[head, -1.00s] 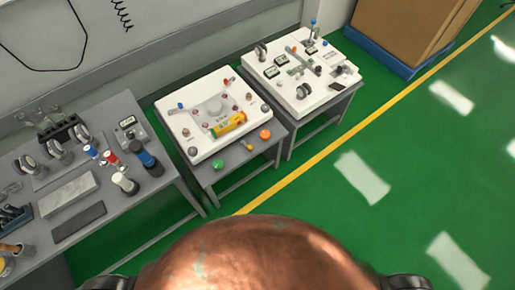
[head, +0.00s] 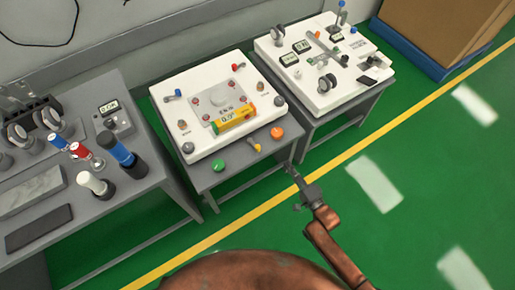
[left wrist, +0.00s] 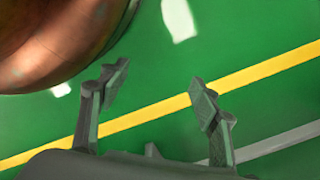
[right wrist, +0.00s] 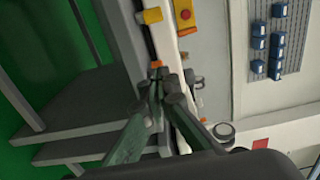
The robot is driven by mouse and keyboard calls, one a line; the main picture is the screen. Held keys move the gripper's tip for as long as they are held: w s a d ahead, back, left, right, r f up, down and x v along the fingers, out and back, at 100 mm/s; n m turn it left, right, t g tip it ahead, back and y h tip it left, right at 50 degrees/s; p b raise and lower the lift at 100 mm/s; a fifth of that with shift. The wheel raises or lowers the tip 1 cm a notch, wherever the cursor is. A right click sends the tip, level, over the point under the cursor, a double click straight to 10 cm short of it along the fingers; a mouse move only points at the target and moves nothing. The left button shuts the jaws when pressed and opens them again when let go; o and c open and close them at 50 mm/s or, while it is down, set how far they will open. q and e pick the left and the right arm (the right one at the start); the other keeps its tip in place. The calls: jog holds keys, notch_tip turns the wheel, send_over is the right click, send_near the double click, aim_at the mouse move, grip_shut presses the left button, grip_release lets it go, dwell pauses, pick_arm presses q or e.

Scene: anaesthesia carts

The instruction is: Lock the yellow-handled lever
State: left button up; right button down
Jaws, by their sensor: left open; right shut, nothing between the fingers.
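A small lever with a yellow handle (head: 256,147) sits at the front edge of the middle cart (head: 235,178). What looks like its yellow handle shows at the top of the right wrist view (right wrist: 152,15). My right gripper (head: 291,168) is shut and empty, off the cart's front right corner, apart from the lever. In the right wrist view the closed fingertips (right wrist: 160,82) are just below an orange knob (right wrist: 157,64). My left gripper (left wrist: 158,88) is open and empty over the green floor, outside the head view. The lever's exact angle is too small to tell.
A green knob (head: 218,165) and an orange knob (head: 277,132) flank the lever. Another cart (head: 338,112) is at the right, and a grey bench (head: 105,215) at the left. The floor in front is clear.

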aim_at(254, 144)
pick_arm(q)
jog(key=shift+w+r, duration=0.1)
jog(key=shift+r, duration=0.05)
pick_arm(e)
jog(key=shift+a+r, duration=0.1)
jog(key=shift+r, duration=0.25)
jog(key=b+x, duration=0.3)
jog(key=x, duration=0.7)
jog(key=shift+f, duration=0.15)
jog(key=a, duration=0.1)
jog(key=s+a+b, duration=0.1)
jog(key=a, duration=0.1)
jog(key=shift+s+a, duration=0.2)
jog(key=shift+a, duration=0.2)
pick_arm(q)
jog(key=w+d+r, duration=0.1)
jog(key=r, duration=0.6)
jog(key=w+d+r, duration=0.1)
jog(key=w+r, duration=0.1)
jog(key=r, duration=0.4)
jog(key=shift+w+d+r+h, duration=0.25)
jog(key=shift+d+r+h, duration=0.05)
jog(key=shift+d+r, duration=0.1)
jog(key=shift+f, duration=0.1)
